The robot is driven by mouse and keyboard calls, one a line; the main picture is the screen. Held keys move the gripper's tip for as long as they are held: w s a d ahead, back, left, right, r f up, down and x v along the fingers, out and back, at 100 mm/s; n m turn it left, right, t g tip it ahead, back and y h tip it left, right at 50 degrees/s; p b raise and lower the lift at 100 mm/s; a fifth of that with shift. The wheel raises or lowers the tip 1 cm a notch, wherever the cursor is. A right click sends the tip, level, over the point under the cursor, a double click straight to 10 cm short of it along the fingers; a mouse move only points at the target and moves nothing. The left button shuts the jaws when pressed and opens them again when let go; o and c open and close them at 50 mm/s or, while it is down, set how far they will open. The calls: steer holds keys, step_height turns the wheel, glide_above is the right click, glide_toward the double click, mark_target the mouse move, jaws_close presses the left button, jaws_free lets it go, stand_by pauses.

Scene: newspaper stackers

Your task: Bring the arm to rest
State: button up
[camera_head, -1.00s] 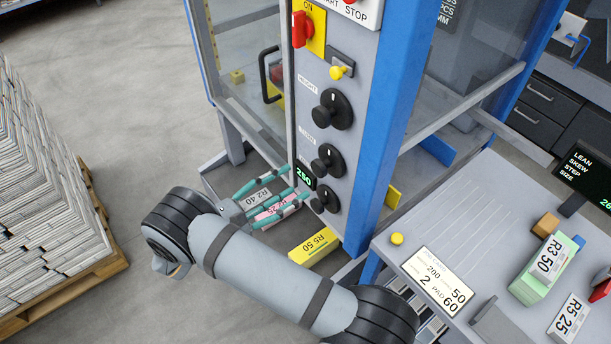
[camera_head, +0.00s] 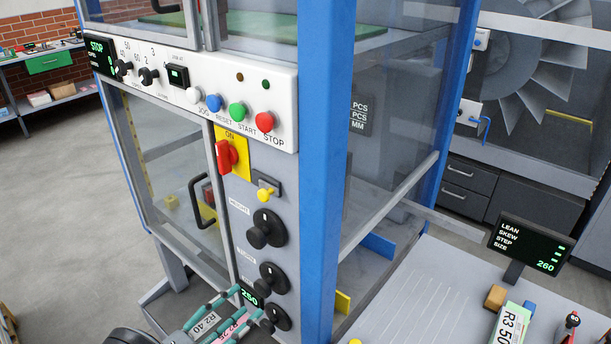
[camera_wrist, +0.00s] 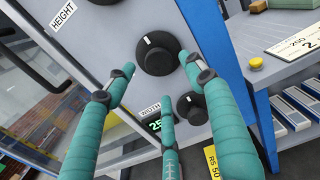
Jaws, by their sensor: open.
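My gripper (camera_wrist: 158,95) has three teal fingers. They are spread apart and empty in the wrist view, in front of the machine's control column. The lower WIDTH knob (camera_wrist: 192,107) is partly covered by the right finger. In the head view my gripper (camera_head: 222,318) is at the bottom edge, beside the small green display (camera_head: 249,296) that reads 250. Most of my arm is out of that view.
The control panel (camera_head: 200,88) carries blue, green and red buttons. A red switch (camera_head: 227,156) points up near ON. A blue post (camera_head: 322,170) stands right of the column. The side table (camera_head: 430,305) holds a labelled bundle (camera_head: 511,322) and a lean/skew display (camera_head: 530,248). Open floor lies left.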

mark_target(260, 291)
steer(key=x, duration=0.7)
steer(key=shift+s, duration=0.1)
steer(key=shift+w+d, duration=0.15)
steer(key=shift+w, duration=0.1)
steer(key=shift+m, duration=0.7)
steer(key=shift+r+n, duration=0.1)
steer(key=shift+n, duration=0.2)
